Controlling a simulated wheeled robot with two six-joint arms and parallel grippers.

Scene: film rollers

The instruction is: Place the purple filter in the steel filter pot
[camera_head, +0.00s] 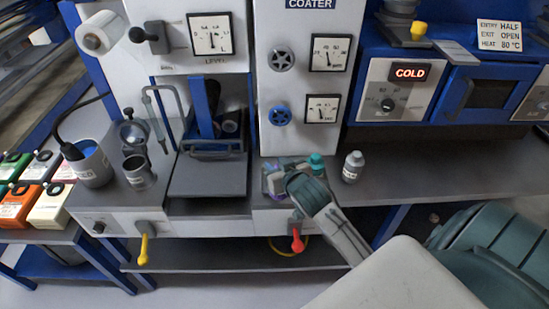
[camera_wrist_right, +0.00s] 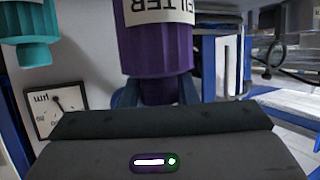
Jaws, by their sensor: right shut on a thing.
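My right gripper (camera_head: 277,180) is over the front of the coater bench, below the blue valve knob. It is shut on the purple filter (camera_wrist_right: 156,45), which shows as a small purple-and-white patch (camera_head: 269,180) beside the gripper in the head view. In the right wrist view the filter's narrow end is between the two fingers, and its white label reads upside down. A small grey steel-looking pot (camera_head: 139,174), open at the top, stands at the left of the bench, well apart from the gripper; I take it as the filter pot. My left gripper is not in view.
A larger grey pot with blue contents (camera_head: 91,165) stands left of the steel pot. A dark tray (camera_head: 209,177) lies between pot and gripper.

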